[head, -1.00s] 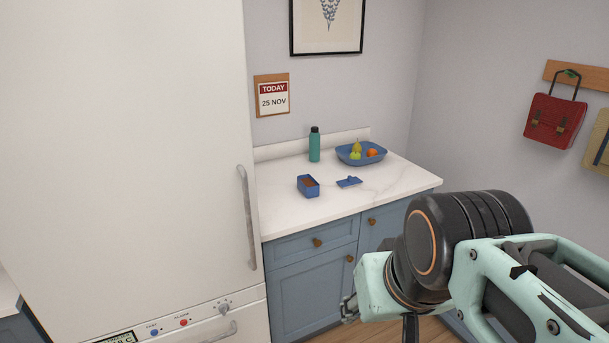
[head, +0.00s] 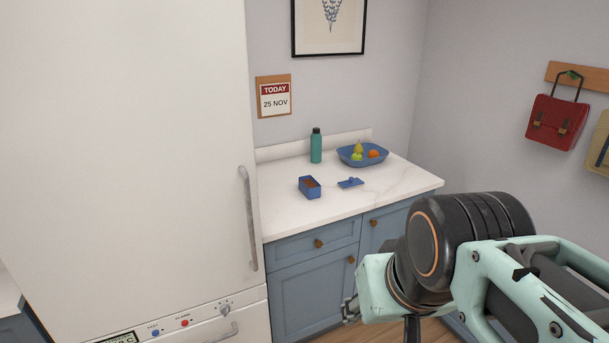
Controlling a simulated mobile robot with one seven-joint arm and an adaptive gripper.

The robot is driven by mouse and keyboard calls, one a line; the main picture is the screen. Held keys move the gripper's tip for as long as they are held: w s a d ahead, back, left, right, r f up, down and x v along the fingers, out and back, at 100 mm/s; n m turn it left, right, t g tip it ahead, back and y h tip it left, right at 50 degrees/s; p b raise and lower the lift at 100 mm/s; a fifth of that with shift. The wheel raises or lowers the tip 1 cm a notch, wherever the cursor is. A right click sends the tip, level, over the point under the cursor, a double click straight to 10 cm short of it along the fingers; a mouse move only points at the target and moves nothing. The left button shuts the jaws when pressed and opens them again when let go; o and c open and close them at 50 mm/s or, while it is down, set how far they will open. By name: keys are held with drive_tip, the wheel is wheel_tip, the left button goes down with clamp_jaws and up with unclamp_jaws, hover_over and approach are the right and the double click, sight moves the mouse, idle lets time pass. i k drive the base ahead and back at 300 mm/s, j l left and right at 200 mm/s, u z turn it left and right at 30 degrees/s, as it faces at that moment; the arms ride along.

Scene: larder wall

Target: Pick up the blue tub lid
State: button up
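The blue tub lid (head: 351,183) lies flat on the white counter, with a small knob on its top. The open blue tub (head: 310,187) stands just left of it, apart from it, with something brown inside. My gripper (head: 350,308) shows only in part at the lower middle, beyond my arm's wrist. It is in front of the cabinet doors and below the counter top, well away from the lid. The fingers are mostly hidden, so I cannot see whether they are open.
A teal bottle (head: 316,146) and a blue fruit bowl (head: 348,160) stand behind the lid on the counter (head: 400,190). A tall white fridge (head: 130,150) borders the counter on the left. The counter's front and right are clear. Bags hang at right, including a red one (head: 556,122).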

sight(352, 181)
drive_tip(key=i+l+u, duration=0.25)
drive_tip(key=i+l, duration=0.4)
drive_tip(key=i, duration=0.35)
drive_tip(key=i+l+u, duration=0.25)
drive_tip(key=i+l, duration=0.6)
drive_tip(key=i+l+u, duration=0.15)
drive_tip(key=i+l, duration=0.1)
drive_tip(key=l, duration=0.05)
